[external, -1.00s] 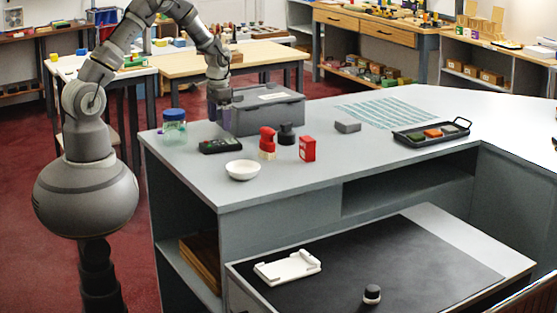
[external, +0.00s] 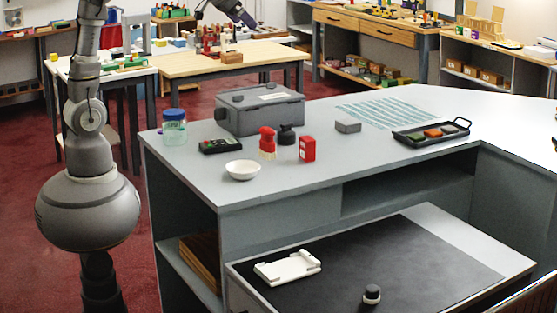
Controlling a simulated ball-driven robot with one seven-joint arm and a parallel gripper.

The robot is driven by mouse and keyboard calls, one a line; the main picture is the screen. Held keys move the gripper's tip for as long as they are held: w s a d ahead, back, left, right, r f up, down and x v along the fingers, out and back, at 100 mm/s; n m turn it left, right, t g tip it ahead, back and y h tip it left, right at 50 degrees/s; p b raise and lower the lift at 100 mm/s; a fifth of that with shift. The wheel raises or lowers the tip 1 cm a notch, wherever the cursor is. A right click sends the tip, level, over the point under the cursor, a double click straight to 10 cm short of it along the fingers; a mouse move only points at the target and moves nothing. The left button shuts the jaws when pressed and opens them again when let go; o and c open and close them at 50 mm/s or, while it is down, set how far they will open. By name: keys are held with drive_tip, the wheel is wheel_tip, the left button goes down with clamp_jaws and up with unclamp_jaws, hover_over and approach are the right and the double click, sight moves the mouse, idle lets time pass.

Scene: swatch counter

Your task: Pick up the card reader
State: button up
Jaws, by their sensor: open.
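The card reader (external: 220,146) is a small dark device with coloured keys. It lies flat near the back left of the grey counter, in front of a grey lidded box. My gripper (external: 244,17) shows only in part at the top edge of the external view, high above and apart from the card reader. It is open, with nothing seen in it. Its fingers are small and hard to make out, and part of my arm is cut off by the top edge.
The grey box (external: 262,112) stands behind the card reader. A blue-lidded jar (external: 174,131) is to its left. A white bowl (external: 243,170), a red-topped stamp (external: 267,140) and a red box (external: 307,149) are nearby. A black tray (external: 432,135) sits farther right. The front counter strip is clear.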

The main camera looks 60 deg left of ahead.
drive_tip(key=s+d+r+t+b, duration=0.2)
drive_tip(key=s+r, duration=0.4)
drive_tip(key=r, duration=0.3)
drive_tip(key=s+d+r+t+b, duration=0.3)
drive_tip(key=s+r, duration=0.3)
drive_tip(key=r, duration=0.2)
drive_tip(key=shift+s+r+t+h+b, duration=0.35)
drive_tip(key=shift+s+t+h+b, duration=0.05)
drive_tip(key=shift+t, duration=0.4)
drive_tip(key=shift+d, duration=0.1)
